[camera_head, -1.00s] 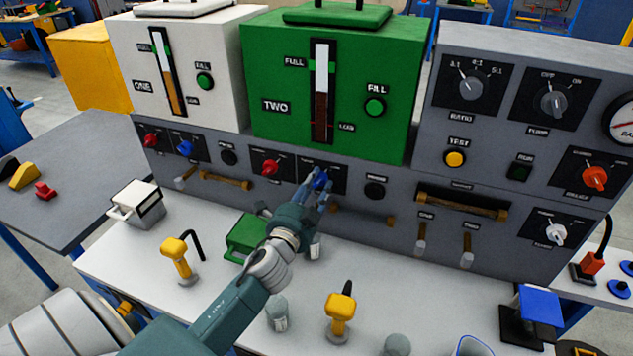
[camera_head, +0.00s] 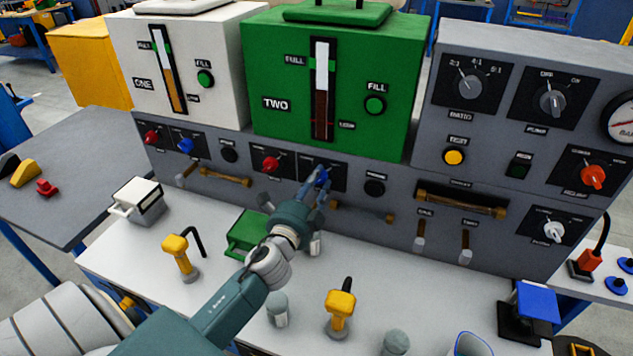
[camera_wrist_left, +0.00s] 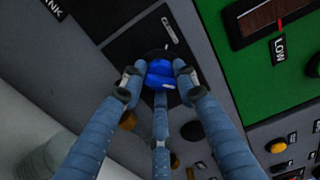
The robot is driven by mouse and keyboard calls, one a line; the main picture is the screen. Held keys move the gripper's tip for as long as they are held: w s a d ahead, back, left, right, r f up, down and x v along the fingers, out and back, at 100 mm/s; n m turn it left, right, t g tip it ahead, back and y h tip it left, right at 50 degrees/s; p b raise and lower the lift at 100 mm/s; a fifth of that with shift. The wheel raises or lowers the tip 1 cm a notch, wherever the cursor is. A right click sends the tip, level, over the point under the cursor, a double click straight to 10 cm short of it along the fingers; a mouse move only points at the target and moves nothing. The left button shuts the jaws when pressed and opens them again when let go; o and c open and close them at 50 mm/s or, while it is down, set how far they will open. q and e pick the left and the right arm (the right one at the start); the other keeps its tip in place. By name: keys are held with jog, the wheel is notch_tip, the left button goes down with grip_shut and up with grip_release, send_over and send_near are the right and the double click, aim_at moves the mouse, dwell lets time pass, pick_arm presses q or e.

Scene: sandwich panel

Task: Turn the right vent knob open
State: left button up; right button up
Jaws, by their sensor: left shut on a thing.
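The right blue vent knob (camera_head: 320,177) sits on a dark plate on the grey panel below the green tank TWO. In the left wrist view the blue knob (camera_wrist_left: 161,74) lies between my gripper's fingers, with its label plate partly hidden. My left gripper (camera_head: 317,186) reaches it from below and in front and is shut on it. In the left wrist view the left gripper (camera_wrist_left: 160,80) has fingers on both sides of the knob and one below it. The knob's exact angle is hard to read behind the fingers. My right gripper is not in view.
A red knob (camera_head: 271,164) is just left of the held knob, and a black button (camera_head: 374,188) is to its right. A brass handle (camera_head: 362,213) runs below. A green box (camera_head: 247,236) and a yellow-handled tool (camera_head: 340,307) stand on the white bench near my arm.

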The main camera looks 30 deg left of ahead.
pick_arm(q)
jog(key=o, duration=1.2)
jog(key=shift+c, duration=0.2)
jog(key=shift+s, duration=0.1)
jog(key=v, duration=1.1)
jog(key=shift+s, duration=0.4)
jog(key=shift+f, duration=0.1)
